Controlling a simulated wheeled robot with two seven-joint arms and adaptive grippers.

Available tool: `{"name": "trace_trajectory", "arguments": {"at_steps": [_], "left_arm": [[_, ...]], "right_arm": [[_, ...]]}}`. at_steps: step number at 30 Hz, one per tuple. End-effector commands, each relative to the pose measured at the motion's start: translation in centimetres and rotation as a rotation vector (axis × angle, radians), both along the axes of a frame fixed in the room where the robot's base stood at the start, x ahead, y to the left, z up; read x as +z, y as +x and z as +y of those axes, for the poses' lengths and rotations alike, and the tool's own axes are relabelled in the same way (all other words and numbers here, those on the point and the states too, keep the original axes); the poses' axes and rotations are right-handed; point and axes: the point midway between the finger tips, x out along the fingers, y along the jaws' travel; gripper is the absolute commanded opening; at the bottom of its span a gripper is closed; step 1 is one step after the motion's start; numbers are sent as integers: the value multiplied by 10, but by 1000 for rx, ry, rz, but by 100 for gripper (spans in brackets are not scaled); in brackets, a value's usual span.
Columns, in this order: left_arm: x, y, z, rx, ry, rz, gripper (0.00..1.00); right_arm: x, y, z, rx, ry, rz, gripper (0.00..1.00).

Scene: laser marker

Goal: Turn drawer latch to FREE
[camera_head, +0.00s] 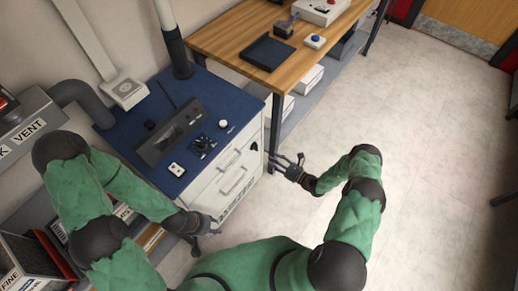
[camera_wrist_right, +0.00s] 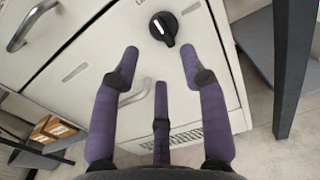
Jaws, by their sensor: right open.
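The drawer latch is a round black knob (camera_head: 254,146) on the front of the white drawer cabinet (camera_head: 228,196), near its right edge. In the right wrist view the latch (camera_wrist_right: 163,29) shows a pale pointer line, and any lettering around it is too small to read. My right gripper (camera_head: 284,160) is open and empty in front of the cabinet. In the right wrist view its spread fingers (camera_wrist_right: 161,62) point toward the latch, which lies beyond the tips, apart from them. My left gripper (camera_head: 203,238) hangs low by the cabinet's left front; its finger state is unclear.
The cabinet has bar handles (camera_head: 232,181) on its drawers. Its blue top (camera_head: 225,104) carries a dark panel (camera_head: 172,132) and small devices. A wooden bench (camera_head: 225,37) with a dark leg stands close on the right. The floor (camera_head: 420,150) at right is clear.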

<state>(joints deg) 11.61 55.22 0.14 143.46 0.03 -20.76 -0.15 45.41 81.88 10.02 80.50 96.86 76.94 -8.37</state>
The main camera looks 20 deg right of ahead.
Motion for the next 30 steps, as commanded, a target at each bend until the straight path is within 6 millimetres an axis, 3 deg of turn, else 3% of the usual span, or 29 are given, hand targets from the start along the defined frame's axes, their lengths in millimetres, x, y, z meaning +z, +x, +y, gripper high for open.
{"name": "trace_trajectory", "arguments": {"at_steps": [13, 27, 28, 30], "left_arm": [[-16, 0, 0, 0, 0, -1, 40], [-18, 0, 0, 0, 0, -1, 40], [-18, 0, 0, 0, 0, -1, 40], [-18, 0, 0, 0, 0, -1, 40]], "right_arm": [[-1, 57, 46, 5, -1, 1, 44], [0, 68, 54, 3, -1, 1, 44], [0, 67, 54, 3, -1, 1, 41], [0, 67, 54, 3, -1, 1, 21]]}}
